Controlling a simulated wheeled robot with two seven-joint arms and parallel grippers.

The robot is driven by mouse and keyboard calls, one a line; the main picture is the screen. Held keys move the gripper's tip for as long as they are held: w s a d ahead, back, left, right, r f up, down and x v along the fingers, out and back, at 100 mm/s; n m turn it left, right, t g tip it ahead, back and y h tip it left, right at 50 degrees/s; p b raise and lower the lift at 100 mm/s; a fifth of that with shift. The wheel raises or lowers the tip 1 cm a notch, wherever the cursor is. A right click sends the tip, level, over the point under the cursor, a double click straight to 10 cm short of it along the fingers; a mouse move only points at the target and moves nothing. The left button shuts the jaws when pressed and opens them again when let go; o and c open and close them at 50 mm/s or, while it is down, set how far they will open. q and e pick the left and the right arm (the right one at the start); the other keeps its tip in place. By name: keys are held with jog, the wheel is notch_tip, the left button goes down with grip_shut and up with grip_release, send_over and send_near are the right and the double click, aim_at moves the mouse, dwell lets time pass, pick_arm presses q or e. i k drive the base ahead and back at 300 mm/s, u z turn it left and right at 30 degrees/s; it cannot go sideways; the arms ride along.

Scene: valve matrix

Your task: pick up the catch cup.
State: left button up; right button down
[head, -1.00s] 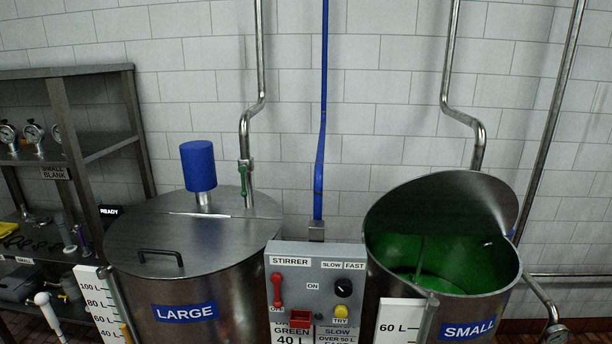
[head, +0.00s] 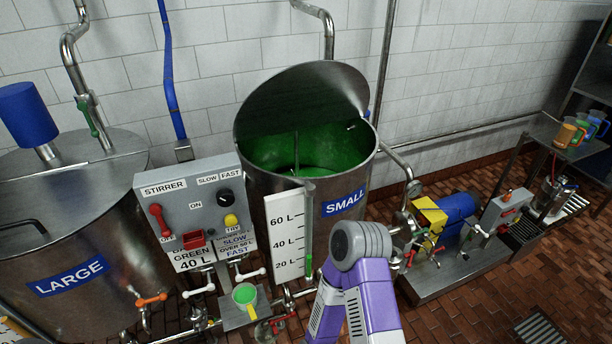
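A small cup (head: 245,297) with a pale yellow rim and green contents stands on a small grey ledge (head: 238,318), low between the two tanks. I take it to be the catch cup, though no label on it is readable. Several coloured jugs (head: 578,130), orange, green and blue among them, stand on a metal stand at the far right. A purple and grey arm of mine rises at the bottom centre, to the right of the cup and apart from it in the picture. Neither of my grippers is in view.
The LARGE tank (head: 75,240) is closed and the SMALL tank (head: 340,175) is open with green liquid inside. The stirrer box (head: 200,205) hangs above the cup. Pipes and valve handles (head: 198,291) crowd around the cup. A blue pump (head: 457,215) sits right; brick floor (head: 480,310) is clear in front.

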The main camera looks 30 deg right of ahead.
aim_at(244, 296)
jog(key=u, duration=3.45)
jog(key=k, duration=0.95)
jog(key=z, duration=2.05)
jog(key=i, duration=0.5)
jog(key=u, duration=0.1)
